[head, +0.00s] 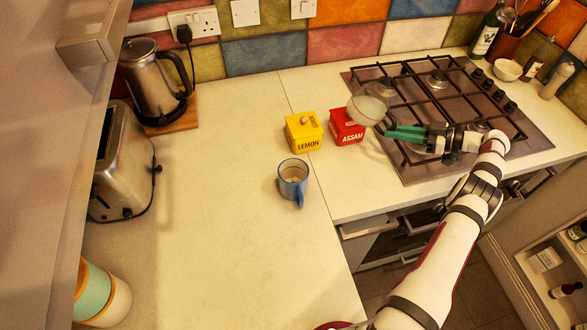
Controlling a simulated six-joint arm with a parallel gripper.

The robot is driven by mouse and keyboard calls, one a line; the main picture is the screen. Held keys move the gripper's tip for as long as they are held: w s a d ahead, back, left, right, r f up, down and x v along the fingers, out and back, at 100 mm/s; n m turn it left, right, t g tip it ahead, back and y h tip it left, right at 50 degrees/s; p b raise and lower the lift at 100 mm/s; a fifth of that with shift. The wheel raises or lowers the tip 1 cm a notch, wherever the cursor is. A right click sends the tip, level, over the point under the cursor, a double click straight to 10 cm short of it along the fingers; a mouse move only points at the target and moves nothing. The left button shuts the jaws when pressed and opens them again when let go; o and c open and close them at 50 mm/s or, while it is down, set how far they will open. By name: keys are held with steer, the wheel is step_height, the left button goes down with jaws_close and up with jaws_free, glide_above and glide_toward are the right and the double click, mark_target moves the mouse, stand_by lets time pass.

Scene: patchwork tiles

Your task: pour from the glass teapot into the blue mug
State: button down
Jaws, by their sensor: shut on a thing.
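The glass teapot (366,109) is a small clear round vessel, held above the counter beside the red tin and the hob. My gripper (398,131), with green fingers, is shut on the teapot at its right side. The fingertips partly hide the part they hold. The teapot's contents are too small to make out. The blue mug (287,189) stands upright on the counter, left of and nearer than the teapot, with its handle toward the front. Something pale shows inside it. My gripper and the teapot are well apart from the mug.
A yellow lemon tin (304,134) and a red Assam tin (346,127) stand behind the mug, near the teapot. The gas hob (460,140) lies under my gripper. A kettle (155,80) and toaster (122,165) stand at the left. The counter around the mug is clear.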

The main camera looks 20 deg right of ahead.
steer(key=c, duration=1.4)
jaws_free()
jaws_close()
